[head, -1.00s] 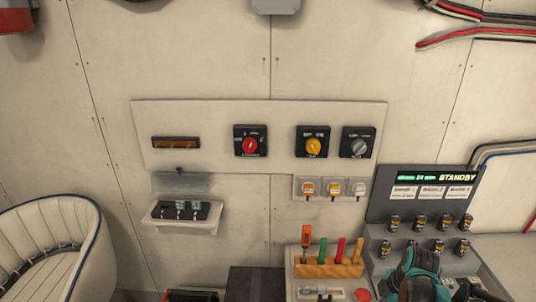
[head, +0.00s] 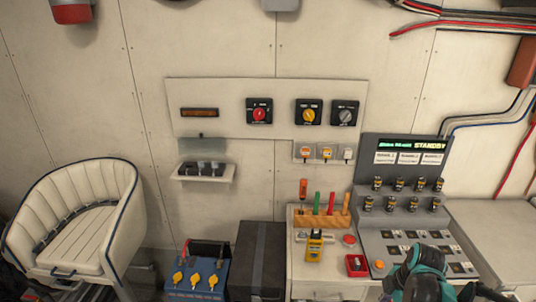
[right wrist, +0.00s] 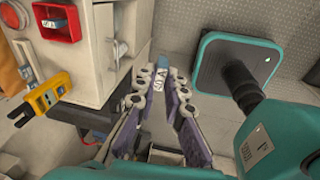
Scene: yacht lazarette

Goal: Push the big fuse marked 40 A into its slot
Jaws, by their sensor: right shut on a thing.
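My right gripper (right wrist: 158,88) is shut on a small blue and white fuse (right wrist: 161,72) in the right wrist view. Its label appears to read 40 A, and the fingers cover its sides. The gripper holds it in the air beside the white cabinet, above the floor. In the head view my right arm (head: 428,272) shows at the bottom right; its fingertips and the fuse are hidden or out of frame. A fuse holder (head: 204,178) with dark fuse bodies sits on a small wall shelf, its clear cover (head: 204,144) raised. My left gripper is not in view.
A red tray (head: 356,266) and a yellow tool (head: 314,246) sit on the white cabinet (head: 312,284). A grey console (head: 408,165) stands at right, a white seat (head: 85,225) at left. A blue battery box (head: 198,277) and black box (head: 260,255) stand below the wall shelf.

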